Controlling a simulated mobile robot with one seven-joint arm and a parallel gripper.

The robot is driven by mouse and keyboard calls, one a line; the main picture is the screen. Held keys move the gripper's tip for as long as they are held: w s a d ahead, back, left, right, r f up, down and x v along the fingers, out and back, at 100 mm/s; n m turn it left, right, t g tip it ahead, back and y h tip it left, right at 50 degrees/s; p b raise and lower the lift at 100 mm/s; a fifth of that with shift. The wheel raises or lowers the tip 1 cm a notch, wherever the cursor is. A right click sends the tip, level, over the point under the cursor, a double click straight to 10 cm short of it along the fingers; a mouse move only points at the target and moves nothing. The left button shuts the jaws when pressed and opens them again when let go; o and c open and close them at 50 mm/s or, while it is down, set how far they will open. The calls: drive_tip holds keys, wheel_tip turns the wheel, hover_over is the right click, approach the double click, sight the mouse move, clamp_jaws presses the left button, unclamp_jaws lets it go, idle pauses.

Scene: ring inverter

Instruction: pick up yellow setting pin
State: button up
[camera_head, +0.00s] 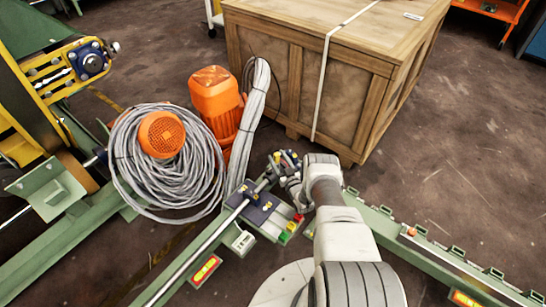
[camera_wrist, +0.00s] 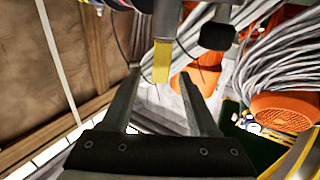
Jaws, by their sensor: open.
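A yellow piece (camera_wrist: 161,62), which I take as the setting pin, hangs at the lower end of a grey metal part in the wrist view. My gripper (camera_wrist: 158,82) is open, and its two fingers point toward the pin. In the picture the pin lies between the fingertips; I cannot tell how far beyond them it is. Nothing is clamped in the fingers. In the head view my gripper (camera_head: 280,166) is small and partly hidden by my wrist, beside the rod mechanism on the green rail, and I cannot clearly pick out the pin there.
A large strapped wooden crate (camera_head: 305,70) stands behind my arm. An orange motor (camera_head: 217,95) and a grey cable coil (camera_head: 125,160) lie to the left. A panel (camera_head: 270,222) with coloured blocks sits below my gripper. A green rail (camera_head: 440,262) runs to the right.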

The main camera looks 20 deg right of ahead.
drive_tip(key=shift+w, duration=0.35)
clamp_jaws()
idle(0.3)
